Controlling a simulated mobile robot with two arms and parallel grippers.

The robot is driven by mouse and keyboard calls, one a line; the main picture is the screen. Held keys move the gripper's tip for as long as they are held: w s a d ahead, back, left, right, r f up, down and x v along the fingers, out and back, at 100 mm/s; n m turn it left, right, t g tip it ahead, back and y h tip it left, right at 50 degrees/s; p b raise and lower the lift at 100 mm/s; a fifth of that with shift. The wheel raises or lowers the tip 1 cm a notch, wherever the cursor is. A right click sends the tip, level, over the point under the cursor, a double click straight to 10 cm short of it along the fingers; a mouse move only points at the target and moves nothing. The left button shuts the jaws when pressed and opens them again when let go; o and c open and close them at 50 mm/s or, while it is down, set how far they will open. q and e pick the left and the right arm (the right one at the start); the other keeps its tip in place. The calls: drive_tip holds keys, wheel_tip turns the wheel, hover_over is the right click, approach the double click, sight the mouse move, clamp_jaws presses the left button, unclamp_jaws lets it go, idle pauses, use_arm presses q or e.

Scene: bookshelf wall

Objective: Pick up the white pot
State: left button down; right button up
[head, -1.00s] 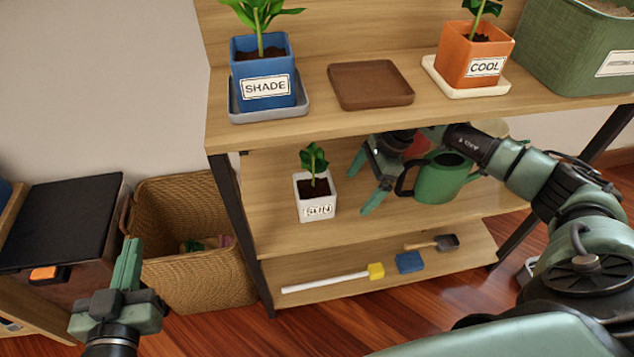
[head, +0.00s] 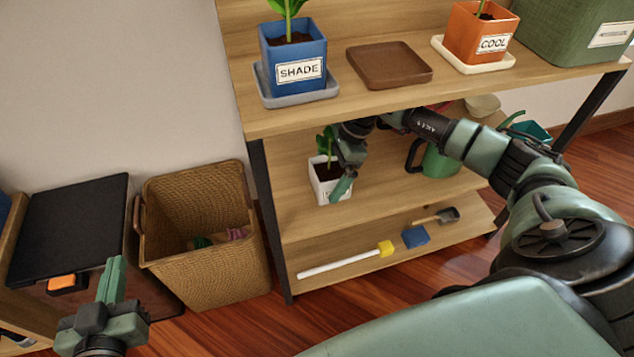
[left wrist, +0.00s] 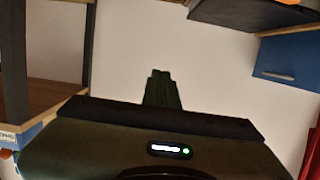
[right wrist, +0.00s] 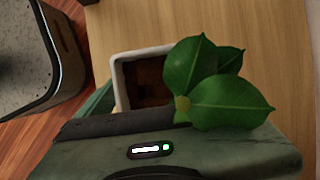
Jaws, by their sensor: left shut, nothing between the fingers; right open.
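The white pot (head: 320,186), with dark soil and a green-leaved plant, stands upright on the middle shelf (head: 290,207). My right gripper (head: 344,172) is open at the pot's right side and partly covers it and its label in the head view. In the right wrist view the pot's white rim (right wrist: 118,78) lies just ahead of the gripper. One green finger (right wrist: 98,103) shows beside the pot's left side; the leaves and gripper body hide the other. I cannot tell whether the fingers touch the pot. My left gripper (head: 112,280) is shut and empty, far left of the shelf.
A green watering can (head: 440,163) stands right of the pot, near my right arm. The top shelf above holds a blue pot (head: 294,62), a brown tray (head: 389,65) and an orange pot (head: 480,35). A wicker basket (head: 205,270) stands left of the shelf.

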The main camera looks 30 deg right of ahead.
drive_tip(key=shift+w+a+f, duration=0.1)
drive_tip(key=shift+a+f, duration=0.15)
drive_tip(key=shift+a, duration=0.15)
drive_tip(key=shift+d+f+b, duration=0.3)
drive_tip(key=shift+d+f, duration=0.05)
drive_tip(key=shift+f, duration=0.05)
drive_tip(key=shift+a+r, duration=0.1)
drive_tip(key=shift+a, duration=0.05)
drive_tip(key=c, duration=1.5)
use_arm(q)
drive_tip(key=r, duration=0.1)
drive_tip(key=r+t, duration=0.1)
drive_tip(key=w+r+t, duration=0.1)
drive_tip(key=shift+d+h, duration=0.25)
drive_tip(key=shift+h, duration=0.05)
use_arm(e)
drive_tip(key=c, duration=0.4)
drive_tip(key=shift+r, duration=0.1)
drive_tip(key=shift+c, duration=0.2)
